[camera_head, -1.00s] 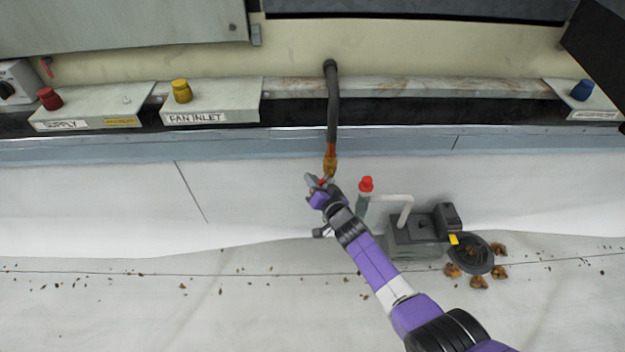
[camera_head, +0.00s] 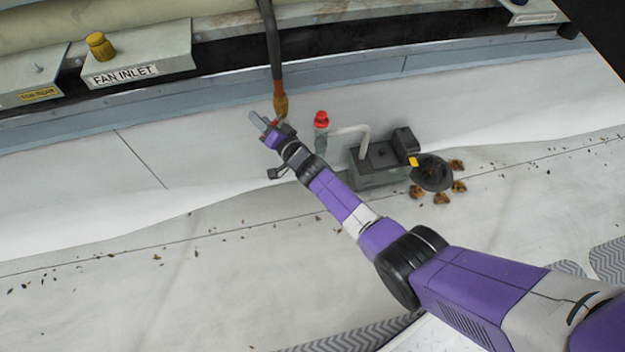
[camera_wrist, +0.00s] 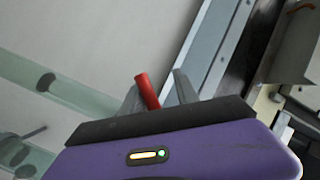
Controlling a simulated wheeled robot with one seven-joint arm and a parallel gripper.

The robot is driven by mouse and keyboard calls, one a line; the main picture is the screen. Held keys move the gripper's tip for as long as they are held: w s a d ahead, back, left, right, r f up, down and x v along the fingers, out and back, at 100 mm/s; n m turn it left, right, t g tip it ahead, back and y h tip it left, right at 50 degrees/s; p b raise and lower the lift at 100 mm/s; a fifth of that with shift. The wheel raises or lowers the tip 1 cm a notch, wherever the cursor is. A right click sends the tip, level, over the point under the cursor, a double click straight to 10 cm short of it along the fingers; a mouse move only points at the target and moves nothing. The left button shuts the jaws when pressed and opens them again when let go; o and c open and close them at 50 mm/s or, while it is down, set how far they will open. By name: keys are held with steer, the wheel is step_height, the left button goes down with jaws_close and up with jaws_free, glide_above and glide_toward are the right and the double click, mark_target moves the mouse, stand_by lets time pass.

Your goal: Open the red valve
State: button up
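A red valve handle (camera_wrist: 147,90) stands between the two fingers of my gripper (camera_wrist: 158,92) in the wrist view. The left finger is close to the handle, and a gap shows between the handle and the right finger, so the gripper is open around it. Whether the left finger touches it, I cannot tell. In the head view my gripper (camera_head: 264,125) is just below the brass end (camera_head: 281,104) of a dark hanging pipe (camera_head: 271,45). Only a small bit of red (camera_head: 275,122) shows there; the arm and fingers hide most of the valve.
A red cap (camera_head: 321,119) tops a greenish upright part right of my gripper. Beside it are a grey box (camera_head: 380,160) with a white pipe and a round black part (camera_head: 432,172). A panel marked FAN INLET (camera_head: 140,65) is at upper left.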

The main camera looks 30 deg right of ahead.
step_height(320, 180, up, 4)
steer(key=a+m+t+b, duration=0.2)
steer(key=m+t+b, duration=0.1)
steer(key=m+b, duration=0.3)
steer(key=s+r+n+g+p, duration=0.1)
steer(key=s+p, duration=0.7)
steer(key=s, duration=0.8)
steer(key=s+r+n+g+h+p, duration=0.1)
steer(key=s+r+n+p, duration=0.3)
steer(key=s+p, duration=0.5)
steer(key=s+r, duration=0.1)
steer(key=s, duration=0.6)
steer(key=shift+s+d+r, duration=0.15)
steer(key=shift+s+r, duration=0.05)
steer(key=shift+r, duration=0.2)
